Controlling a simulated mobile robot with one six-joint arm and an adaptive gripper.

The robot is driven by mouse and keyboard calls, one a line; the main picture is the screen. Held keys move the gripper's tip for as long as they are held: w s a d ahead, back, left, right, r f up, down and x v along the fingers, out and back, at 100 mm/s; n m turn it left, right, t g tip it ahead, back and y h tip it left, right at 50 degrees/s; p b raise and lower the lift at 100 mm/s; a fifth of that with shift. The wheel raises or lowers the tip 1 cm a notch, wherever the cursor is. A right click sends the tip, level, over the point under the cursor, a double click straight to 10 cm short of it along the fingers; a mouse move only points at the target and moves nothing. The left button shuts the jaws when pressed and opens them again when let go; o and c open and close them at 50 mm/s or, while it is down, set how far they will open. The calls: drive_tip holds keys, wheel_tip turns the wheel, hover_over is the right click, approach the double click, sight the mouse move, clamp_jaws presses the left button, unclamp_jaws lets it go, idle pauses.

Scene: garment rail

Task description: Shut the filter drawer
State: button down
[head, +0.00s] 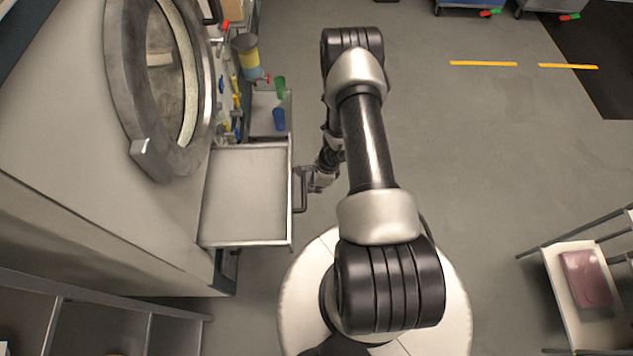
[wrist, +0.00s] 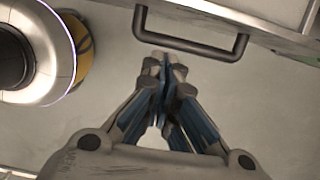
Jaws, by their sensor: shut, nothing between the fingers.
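The filter drawer (head: 245,195) stands pulled out from the big grey machine in the head view, a flat, shallow metal tray that looks empty. Its dark bar handle (head: 302,190) is on its right-hand front, and the handle also shows across the top of the wrist view (wrist: 190,46). My gripper (head: 310,178) is just right of the drawer front, beside the handle. In the wrist view my gripper (wrist: 165,62) has its fingers together and empty, with the tips close to the handle bar. I cannot tell whether they touch it.
The machine's round door opening (head: 170,80) is above the drawer. A small shelf (head: 265,100) with a green cup (head: 280,87) and a blue cup (head: 279,119) adjoins the drawer's far side. A rack with a reddish item (head: 587,280) stands at lower right. Open floor lies right.

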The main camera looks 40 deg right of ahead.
sight(304, 199)
drive_tip(key=w+a+f, duration=0.2)
drive_tip(key=a, duration=0.1)
drive_tip(key=shift+w+a+f+b, duration=0.1)
drive_tip(key=shift+f+b, duration=0.25)
drive_tip(key=shift+b, duration=0.05)
drive_tip(key=shift+w+a, duration=0.25)
drive_tip(key=shift+a, duration=0.1)
